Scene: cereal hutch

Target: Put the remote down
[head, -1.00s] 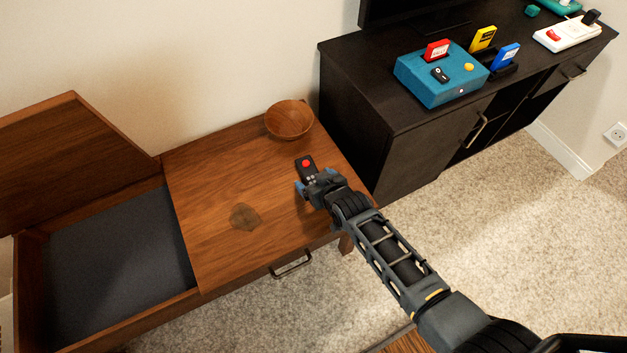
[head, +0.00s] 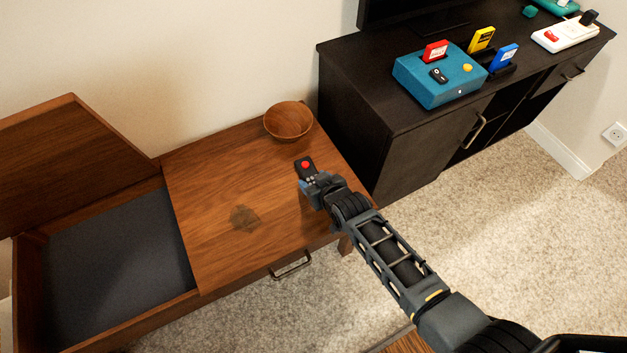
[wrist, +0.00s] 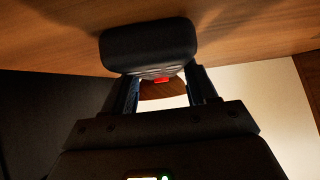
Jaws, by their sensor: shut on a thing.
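The remote (head: 305,164) is black with a red button and small grey buttons. My gripper (head: 313,180) is shut on its near end, over the right part of the wooden bench top (head: 215,170). In the wrist view the remote (wrist: 148,45) shows end-on between the fingers of my gripper (wrist: 165,88), close to the wood surface. I cannot tell whether it touches the wood.
A wooden bowl (head: 289,122) stands behind the remote at the bench's back right. The bench's left compartment (head: 110,260) is open, its lid (head: 70,150) raised. A dark cabinet (head: 400,165) stands to the right, with a teal box (head: 425,85) on it. The bench top's left part is clear.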

